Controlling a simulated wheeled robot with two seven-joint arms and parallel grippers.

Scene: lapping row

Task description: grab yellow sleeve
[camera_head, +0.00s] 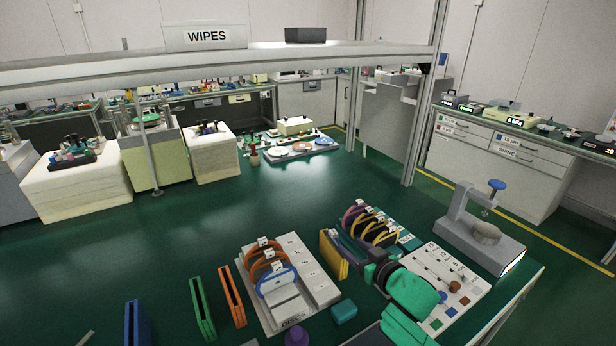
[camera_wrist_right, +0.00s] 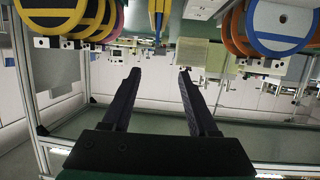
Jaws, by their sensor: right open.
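The yellow sleeve (camera_head: 333,258) stands upright as a thin flat piece in the head view, between the two disc racks. My right gripper (camera_head: 352,247) is beside it, its dark fingers reaching across just behind and to the right of it. In the right wrist view the two fingers (camera_wrist_right: 160,75) are wide apart with nothing between them. A narrow piece with a yellow face (camera_wrist_right: 159,20), apparently the sleeve, shows beyond the fingertips near the top middle. Whether a finger touches the sleeve cannot be told. My left gripper is not in view.
A white rack (camera_head: 318,280) with orange and blue-rimmed discs stands left of the sleeve. Yellow and purple discs (camera_head: 378,225) stand close behind my right gripper. Orange (camera_head: 232,297), green (camera_head: 203,308) and blue (camera_head: 137,322) sleeves stand farther left. A teal block (camera_head: 344,310) lies in front.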

